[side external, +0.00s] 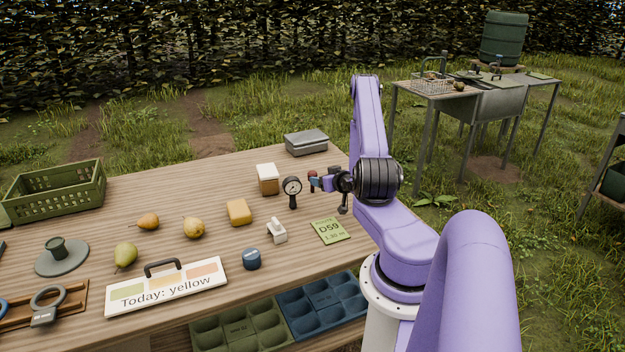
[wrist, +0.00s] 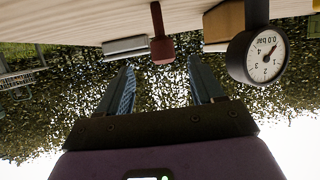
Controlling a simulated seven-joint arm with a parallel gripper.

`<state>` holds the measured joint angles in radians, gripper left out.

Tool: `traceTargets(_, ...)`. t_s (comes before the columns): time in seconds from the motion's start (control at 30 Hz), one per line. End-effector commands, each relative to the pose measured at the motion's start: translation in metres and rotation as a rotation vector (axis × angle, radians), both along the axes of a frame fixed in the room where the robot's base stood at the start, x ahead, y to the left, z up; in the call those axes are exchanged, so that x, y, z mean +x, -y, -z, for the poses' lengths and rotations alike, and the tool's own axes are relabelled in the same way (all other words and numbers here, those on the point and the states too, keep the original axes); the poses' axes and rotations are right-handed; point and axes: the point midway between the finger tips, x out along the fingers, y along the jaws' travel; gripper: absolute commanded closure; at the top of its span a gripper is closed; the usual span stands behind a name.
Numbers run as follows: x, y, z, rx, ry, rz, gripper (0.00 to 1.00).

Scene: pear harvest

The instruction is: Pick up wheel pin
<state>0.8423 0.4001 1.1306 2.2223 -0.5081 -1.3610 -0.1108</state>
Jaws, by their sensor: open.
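A dark red pin-like piece with a thicker square end, which looks like the wheel pin (wrist: 161,42), shows in the wrist view just beyond the gap between my fingertips. In the side view it is a small red shape (side external: 311,174) at my fingertips, partly hidden by them. My gripper (side external: 319,183) is level above the right part of the table, pointing left. In the wrist view my gripper (wrist: 160,68) has its two blue fingers apart, with nothing held between them. Whether a finger touches the pin cannot be told.
A dial gauge (side external: 292,187) stands close to my fingertips, and also shows right in the wrist view (wrist: 259,57). A wood-and-white block (side external: 268,185), grey metal tin (side external: 306,142), yellow block (side external: 239,212), white clip (side external: 277,232) and D59 card (side external: 330,231) lie around. Pears and a sign (side external: 166,286) are farther left.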

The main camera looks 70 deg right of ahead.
Motion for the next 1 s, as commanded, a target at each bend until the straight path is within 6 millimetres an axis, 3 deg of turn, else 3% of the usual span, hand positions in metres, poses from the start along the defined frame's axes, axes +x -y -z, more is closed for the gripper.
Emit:
traceTargets(0.2,0.025,0.020,0.013,-0.002,0.001,-0.004,0.33)
traceTargets(0.57,0.041,0.033,0.021,-0.001,0.001,-0.002,0.33)
traceTargets(1.0,0.074,0.058,0.037,-0.001,0.000,-0.001,0.33)
